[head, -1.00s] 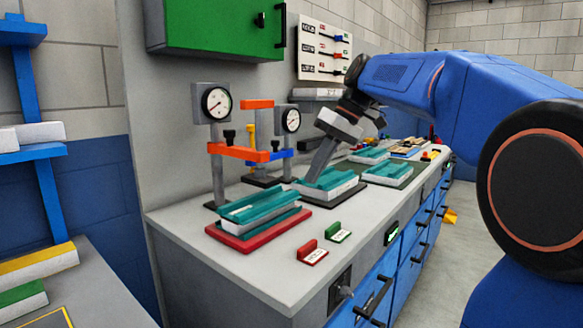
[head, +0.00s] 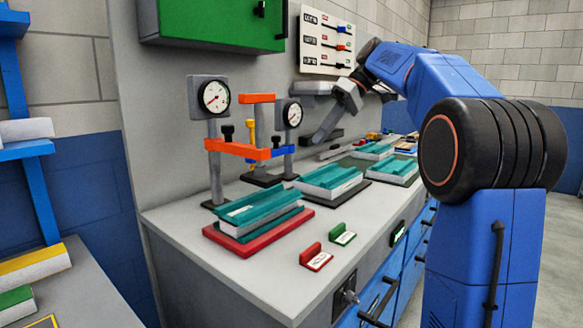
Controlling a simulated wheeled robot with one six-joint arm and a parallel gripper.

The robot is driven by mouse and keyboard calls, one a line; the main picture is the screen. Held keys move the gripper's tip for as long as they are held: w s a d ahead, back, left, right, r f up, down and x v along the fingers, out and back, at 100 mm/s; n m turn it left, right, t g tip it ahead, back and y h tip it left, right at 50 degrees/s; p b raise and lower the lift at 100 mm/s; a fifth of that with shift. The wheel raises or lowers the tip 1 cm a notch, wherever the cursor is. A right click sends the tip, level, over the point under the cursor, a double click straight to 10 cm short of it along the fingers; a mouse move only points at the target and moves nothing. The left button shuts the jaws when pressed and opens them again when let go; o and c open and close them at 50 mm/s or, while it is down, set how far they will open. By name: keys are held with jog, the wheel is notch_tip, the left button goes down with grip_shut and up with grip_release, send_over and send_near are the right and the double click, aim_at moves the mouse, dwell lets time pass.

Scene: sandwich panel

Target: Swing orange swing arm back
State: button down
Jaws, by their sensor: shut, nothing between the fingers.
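The orange swing arm (head: 238,150) is a flat orange bar on the left gauge post (head: 215,165). It reaches right from the post, level, over the bench behind the red-based stack. A black knob (head: 228,133) stands on it near the post. My gripper (head: 318,138) is shut and empty. It points down and left, to the right of the orange arm and apart from it in the picture, above the back of the bench.
Teal-topped stacks stand on a red base (head: 240,245) and on a dark base (head: 345,196). Red (head: 316,257) and green (head: 343,234) labelled blocks lie at the front. A green cabinet (head: 215,22) hangs above.

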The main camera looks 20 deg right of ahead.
jog(key=s+a+f, duration=0.1)
jog(key=a+f, duration=0.7)
jog(key=a, duration=0.1)
jog(key=shift+s+a, duration=0.2)
jog(key=shift+s, duration=0.2)
dwell(0.4)
